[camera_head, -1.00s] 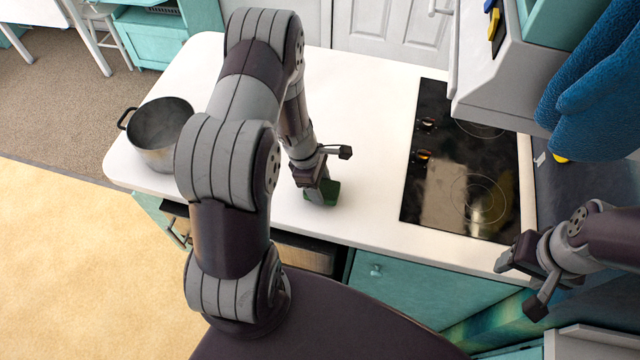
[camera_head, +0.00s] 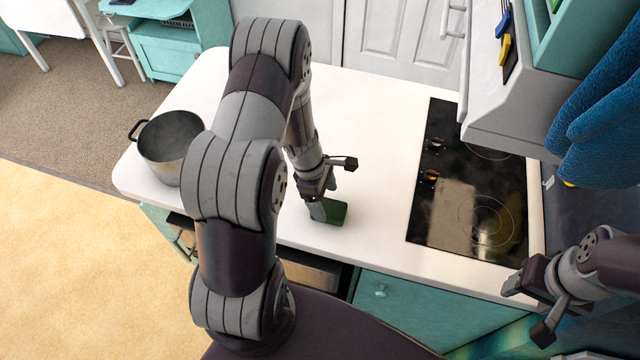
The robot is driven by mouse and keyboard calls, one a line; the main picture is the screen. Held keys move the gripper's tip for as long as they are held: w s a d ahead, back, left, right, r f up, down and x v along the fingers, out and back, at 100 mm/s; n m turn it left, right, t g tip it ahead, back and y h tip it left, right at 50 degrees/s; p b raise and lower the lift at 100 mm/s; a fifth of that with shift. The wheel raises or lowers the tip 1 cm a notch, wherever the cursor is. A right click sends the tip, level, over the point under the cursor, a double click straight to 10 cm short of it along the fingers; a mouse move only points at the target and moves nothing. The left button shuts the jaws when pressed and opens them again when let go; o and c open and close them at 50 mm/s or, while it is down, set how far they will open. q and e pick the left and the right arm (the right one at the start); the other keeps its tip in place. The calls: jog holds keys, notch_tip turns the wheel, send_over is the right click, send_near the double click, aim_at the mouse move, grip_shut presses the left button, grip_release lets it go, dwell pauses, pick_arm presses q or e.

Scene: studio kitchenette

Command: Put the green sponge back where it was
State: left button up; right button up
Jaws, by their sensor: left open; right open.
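The green sponge (camera_head: 333,213) lies on the white counter near its front edge, left of the cooktop. My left gripper (camera_head: 320,208) is directly over the sponge's left part and hides some of it. Its jaws are open, and I cannot tell whether the fingers touch the sponge. My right gripper (camera_head: 527,305) is open and empty at the lower right, in front of the counter's edge near the cooktop.
A metal pot (camera_head: 168,148) stands on the counter's left end. A black cooktop (camera_head: 468,190) is set into the right side. The white counter (camera_head: 375,130) is bare between gripper and cooktop.

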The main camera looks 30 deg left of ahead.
pick_arm(q)
jog(key=v, duration=0.9)
jog(key=s+d+r+m+y, duration=0.3)
jog(key=s+d+r+m, duration=0.5)
jog(key=m, duration=1.2)
jog(key=shift+s+d+r+m+t, duration=0.2)
jog(key=shift+d+r+m+t, duration=0.2)
jog(key=shift+d+r, duration=0.1)
jog(key=shift+w+a, duration=0.15)
